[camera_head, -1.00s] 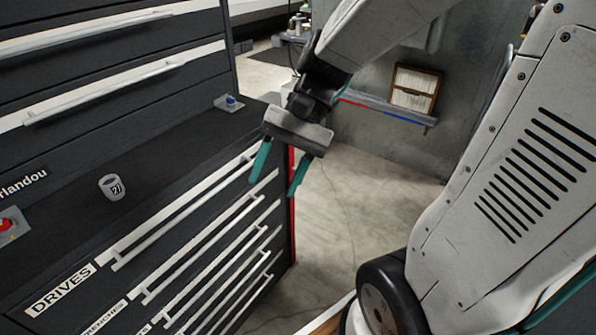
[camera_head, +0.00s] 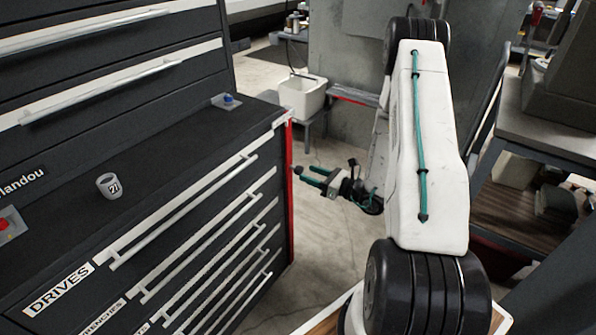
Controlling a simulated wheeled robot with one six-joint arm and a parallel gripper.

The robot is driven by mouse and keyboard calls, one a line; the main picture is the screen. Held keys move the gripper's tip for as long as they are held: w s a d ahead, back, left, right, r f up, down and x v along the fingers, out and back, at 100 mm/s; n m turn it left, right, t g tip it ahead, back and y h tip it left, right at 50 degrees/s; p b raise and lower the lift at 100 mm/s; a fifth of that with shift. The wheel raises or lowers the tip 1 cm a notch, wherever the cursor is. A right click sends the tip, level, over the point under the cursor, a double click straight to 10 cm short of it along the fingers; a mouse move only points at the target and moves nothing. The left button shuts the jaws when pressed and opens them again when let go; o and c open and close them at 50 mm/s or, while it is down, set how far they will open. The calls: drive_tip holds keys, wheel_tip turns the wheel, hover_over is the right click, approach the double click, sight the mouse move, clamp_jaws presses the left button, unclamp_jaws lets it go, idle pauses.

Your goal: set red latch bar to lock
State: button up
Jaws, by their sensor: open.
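A red vertical strip (camera_head: 289,190) runs along the right front corner of the black drawer cabinet (camera_head: 140,165); it may be the red latch bar. Its side face is turned away from the view, so I cannot tell its setting. My gripper (camera_head: 304,176) is to the right of this strip, low over the floor. Its two teal fingers are apart and point left towards the strip, with nothing seen between them. A small grey bit shows at the far fingertip; I cannot tell if they touch.
A cup marked 21 (camera_head: 109,186), a blue button (camera_head: 228,98) and a red button (camera_head: 4,224) are on the cabinet top. A white bin (camera_head: 302,97) stands behind. A workbench (camera_head: 560,135) is at the right. Floor between is clear.

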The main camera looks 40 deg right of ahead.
sight(302, 172)
drive_tip(key=shift+m+t+h, duration=0.3)
drive_tip(key=shift+m+h, duration=0.4)
drive_tip(key=w, duration=0.2)
drive_tip(key=w+f, duration=0.1)
drive_tip(key=w, duration=0.1)
drive_tip(key=w+a+f, duration=0.1)
drive_tip(key=w, duration=0.1)
drive_tip(key=shift+w+f, duration=0.15)
drive_tip(key=shift+w, duration=0.25)
